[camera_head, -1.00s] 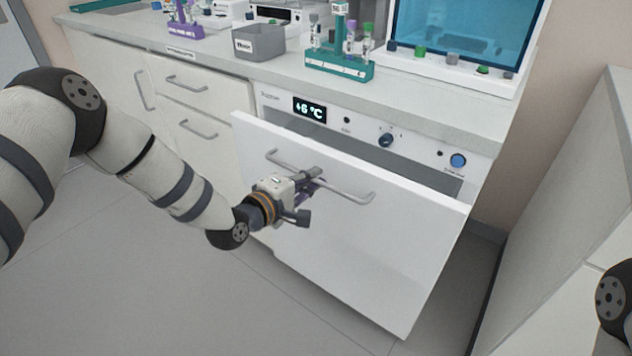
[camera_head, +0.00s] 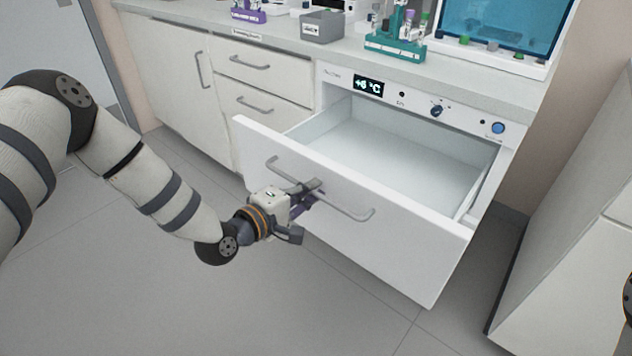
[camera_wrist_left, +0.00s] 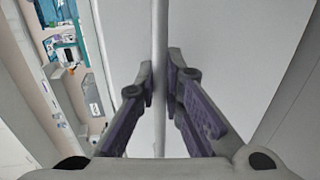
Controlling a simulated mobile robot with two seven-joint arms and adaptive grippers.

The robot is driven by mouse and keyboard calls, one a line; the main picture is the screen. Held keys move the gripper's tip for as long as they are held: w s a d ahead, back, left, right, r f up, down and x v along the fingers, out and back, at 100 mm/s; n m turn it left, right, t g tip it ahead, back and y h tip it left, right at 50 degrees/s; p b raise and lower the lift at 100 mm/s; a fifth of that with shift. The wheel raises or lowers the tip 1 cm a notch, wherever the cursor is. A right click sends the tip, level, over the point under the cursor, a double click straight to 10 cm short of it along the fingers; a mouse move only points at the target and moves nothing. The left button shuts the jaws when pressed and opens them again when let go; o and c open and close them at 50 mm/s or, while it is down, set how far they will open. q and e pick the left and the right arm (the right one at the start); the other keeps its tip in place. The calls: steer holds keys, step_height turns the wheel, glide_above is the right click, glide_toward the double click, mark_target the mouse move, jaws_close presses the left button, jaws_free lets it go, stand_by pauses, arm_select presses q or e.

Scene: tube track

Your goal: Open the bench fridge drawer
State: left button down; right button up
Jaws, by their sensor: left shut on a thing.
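The bench fridge drawer (camera_head: 350,235) is a white front pulled well out from under the bench, and its pale, empty-looking inside (camera_head: 400,150) shows behind the front. A grey bar handle (camera_head: 345,208) runs across the front. My left gripper (camera_head: 312,190) is shut on the bar, left of its middle. In the left wrist view the bar (camera_wrist_left: 160,40) passes between the two finger pads of the gripper (camera_wrist_left: 161,85). My right gripper is not in view.
The fridge panel (camera_head: 420,105) with a lit display and knobs sits above the drawer. Tube racks (camera_head: 395,45) and a grey bin (camera_head: 322,26) stand on the bench. A white cabinet (camera_head: 575,220) stands at the right. The floor in front is clear.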

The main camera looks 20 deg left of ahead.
arm_select(q)
steer(key=shift+s+a, duration=0.1)
steer(key=shift+s, duration=0.1)
steer(key=c, duration=1.7)
jaws_free()
steer(key=v, duration=1.2)
